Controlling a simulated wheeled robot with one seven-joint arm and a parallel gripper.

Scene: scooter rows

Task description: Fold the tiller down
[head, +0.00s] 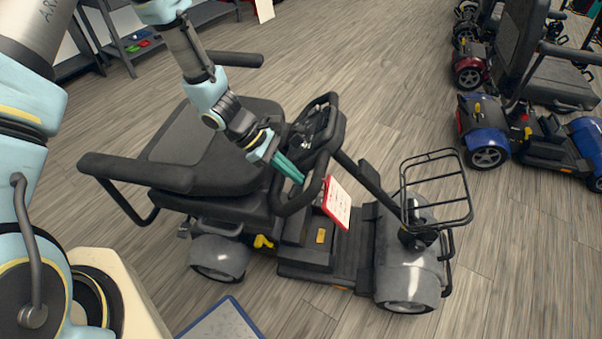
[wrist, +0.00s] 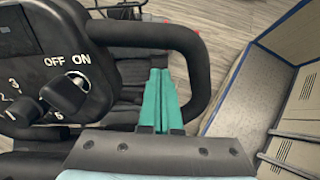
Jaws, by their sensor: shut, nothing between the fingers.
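The tiller (head: 372,180) of the grey scooter slants up from the front of the deck toward the seat. Its head has a black loop handlebar (head: 334,140) and a control panel, which also shows in the wrist view (wrist: 50,75) with an OFF/ON key switch and a numbered dial. My gripper (head: 298,178) has teal fingers and is shut and empty. In the wrist view the fingers (wrist: 160,85) point into the opening of the handlebar loop (wrist: 200,75), beside the panel. I cannot tell whether they touch the bar.
The scooter's seat (head: 215,145) and armrest (head: 135,172) stand left of the tiller. A wire basket (head: 437,185) is at its front, and a red-edged card (head: 337,203) hangs by the tiller. A blue scooter (head: 487,135) stands at right; the floor between is clear.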

